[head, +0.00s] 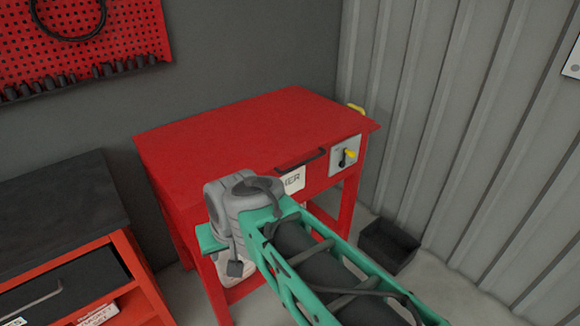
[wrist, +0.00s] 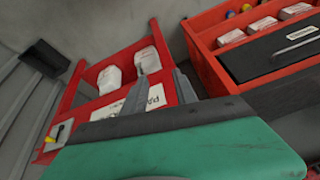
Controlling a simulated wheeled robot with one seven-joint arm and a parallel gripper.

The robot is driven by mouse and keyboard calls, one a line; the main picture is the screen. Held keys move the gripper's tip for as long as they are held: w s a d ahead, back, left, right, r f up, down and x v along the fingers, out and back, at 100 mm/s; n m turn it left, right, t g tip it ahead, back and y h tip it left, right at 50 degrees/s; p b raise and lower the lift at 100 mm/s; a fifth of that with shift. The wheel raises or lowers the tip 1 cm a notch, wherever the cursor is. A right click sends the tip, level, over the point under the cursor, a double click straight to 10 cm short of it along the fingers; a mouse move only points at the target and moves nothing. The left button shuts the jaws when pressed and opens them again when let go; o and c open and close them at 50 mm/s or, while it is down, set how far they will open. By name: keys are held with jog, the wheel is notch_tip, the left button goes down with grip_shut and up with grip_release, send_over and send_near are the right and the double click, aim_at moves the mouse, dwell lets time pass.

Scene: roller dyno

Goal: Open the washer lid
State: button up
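The red parts washer (head: 190,206) stands against the wall with its flat red lid (head: 255,130) down. I see nothing between the fingers. The handle is not visible there.
A red tool cabinet with a black top (head: 58,215) stands at left, close to the washer. A black bin (head: 388,246) is on the floor at right, near the corrugated wall (head: 440,110). A red pegboard (head: 110,45) hangs at upper left.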

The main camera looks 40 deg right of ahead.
jog(key=w+d+f+m+t+b, duration=0.3)
jog(key=w+d+f+m+b, duration=0.3)
jog(key=w+d+b, duration=0.25)
jog(key=m+t+h+b, duration=0.65)
jog(key=m+b, duration=0.65)
jog(key=b, duration=0.7)
send_near(308, 162)
jog(key=w+d+f, duration=0.1)
jog(key=w+d, duration=0.1)
jog(key=shift+t+y, duration=0.25)
jog(key=shift+t, duration=0.1)
jog(key=x, duration=0.2)
jog(key=b+x, duration=0.1)
jog(key=x, duration=0.5)
jog(key=shift+w+a, duration=0.1)
jog(key=shift+a, duration=0.25)
grip_shut()
